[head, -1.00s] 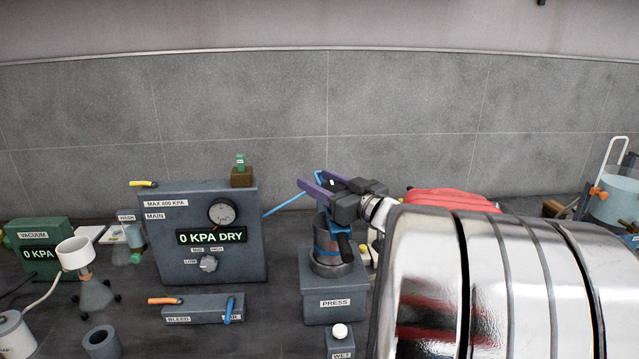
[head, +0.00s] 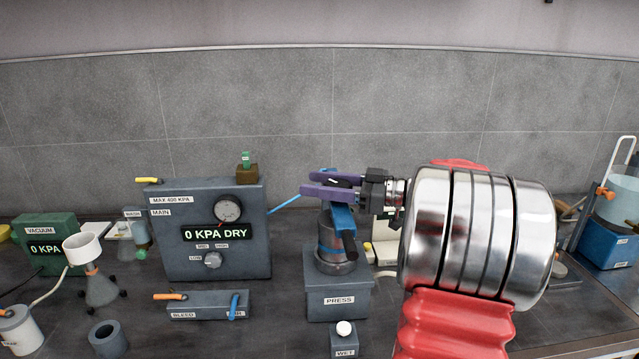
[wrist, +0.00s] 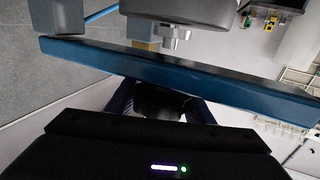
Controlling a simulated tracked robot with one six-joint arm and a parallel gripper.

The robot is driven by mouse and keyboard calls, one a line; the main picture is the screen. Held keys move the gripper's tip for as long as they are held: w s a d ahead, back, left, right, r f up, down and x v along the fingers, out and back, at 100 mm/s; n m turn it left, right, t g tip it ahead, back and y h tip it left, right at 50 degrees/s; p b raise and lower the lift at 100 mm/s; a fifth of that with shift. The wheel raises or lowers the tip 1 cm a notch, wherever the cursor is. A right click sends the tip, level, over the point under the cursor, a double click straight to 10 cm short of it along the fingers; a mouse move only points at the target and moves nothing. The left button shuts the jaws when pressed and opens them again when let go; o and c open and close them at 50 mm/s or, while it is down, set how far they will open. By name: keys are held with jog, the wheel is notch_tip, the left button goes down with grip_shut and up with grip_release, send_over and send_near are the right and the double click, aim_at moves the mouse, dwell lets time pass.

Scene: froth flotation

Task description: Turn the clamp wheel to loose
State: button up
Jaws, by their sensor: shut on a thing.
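The press (head: 340,300) stands on the bench, carrying an upright metal cylinder (head: 331,238) with a blue band and a blue clamp frame (head: 342,216). A dark handle (head: 348,244) hangs at the frame's front. My gripper (head: 322,184) reaches in from the right, with its purple fingers lying level above the frame. It is shut on a dark part at the top, which appears to be the clamp wheel (head: 337,181), mostly hidden between the fingers. In the wrist view a blue bar (wrist: 180,78) crosses in front of the fingers, with the dark part (wrist: 160,100) behind it.
Left of the press stands the grey gauge box (head: 210,262) reading 0 KPA DRY, with the bleed valve block (head: 205,307) before it. A blue hose (head: 285,204) runs between box and press. The WET post (head: 344,345) is close in front. My arm covers the right side.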

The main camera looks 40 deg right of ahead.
jog(key=n+g+y, duration=0.1)
jog(key=g, duration=0.1)
jog(key=n+g+y, duration=0.2)
jog(key=s+a+n+g+y, duration=0.1)
jog(key=n+y, duration=0.1)
jog(key=shift+g, duration=0.4)
jog(key=shift+s+r, duration=0.1)
jog(key=o, duration=1)
jog(key=shift+a, duration=0.1)
jog(key=shift+o, duration=0.2)
jog(key=shift+a, duration=0.15)
